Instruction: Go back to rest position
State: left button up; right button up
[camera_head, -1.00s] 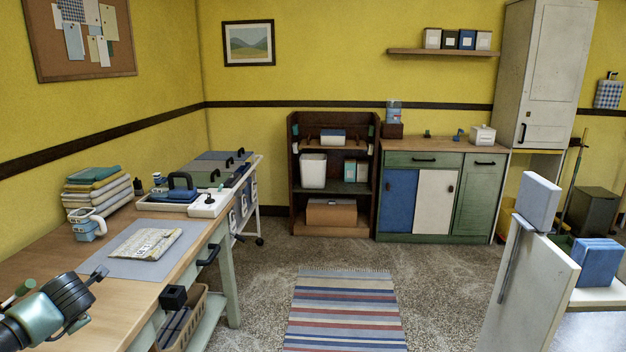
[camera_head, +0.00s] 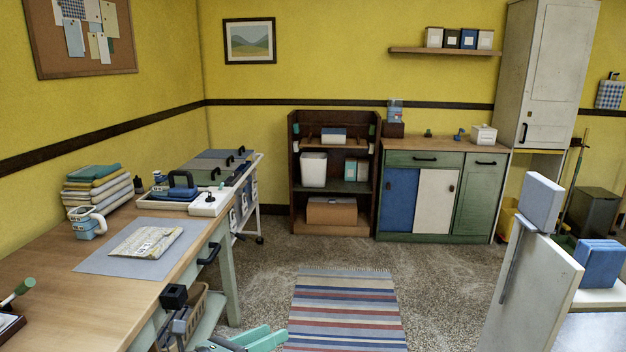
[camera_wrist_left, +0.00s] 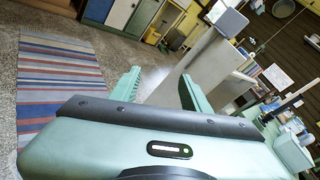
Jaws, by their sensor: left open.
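My left gripper (camera_head: 264,338) shows at the bottom edge of the head view, low beside the workbench, with its teal fingers partly cut off by the frame. In the left wrist view its two teal fingers (camera_wrist_left: 158,92) stand wide apart with nothing between them. The gripper is open and empty, over the floor by the striped rug. My right gripper is not in view.
The wooden workbench (camera_head: 50,268) fills the left, with a mat, a folded cloth bundle (camera_head: 146,242) and a mug (camera_head: 87,223). A striped rug (camera_head: 345,310) lies on open floor. A white upright panel (camera_head: 535,290) stands at the right.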

pick_arm(q)
notch_tip(320, 180, up, 5)
jog(key=s+d+n+t+h, duration=0.1)
jog(key=s+d+n+t, duration=0.15)
jog(key=n, duration=0.25)
jog(key=a+r+n+t+y, duration=0.3)
jog(key=a+n+t+y, duration=0.4)
jog(key=n, duration=0.6)
jog(key=s+a+f+n+g+y, duration=0.75)
jog(key=a+f+n+y, duration=0.2)
jog(key=f+n, duration=0.4)
jog(key=s+d+f+n+g+h, duration=0.25)
jog(key=s+f+g, duration=0.3)
jog(key=s, duration=0.55)
jog(key=s+d+f+n+g+h, duration=0.15)
jog(key=s+f+n+g, duration=0.25)
jog(key=s+f, duration=0.5)
jog(key=s+a+f+g, duration=0.1)
jog(key=s+f, duration=0.1)
jog(key=f, duration=0.9)
jog(key=s+f, duration=0.2)
jog(key=f, duration=1)
jog(key=s+a+f+g, duration=0.1)
jog(key=s+a+f, duration=0.2)
jog(key=s+f, duration=1.3)
jog(key=shift+s, duration=0.45)
jog(key=shift+f+g, duration=0.1)
jog(key=shift+g, duration=0.15)
jog(key=shift+c, duration=1.2)
jog(key=shift+s, duration=0.1)
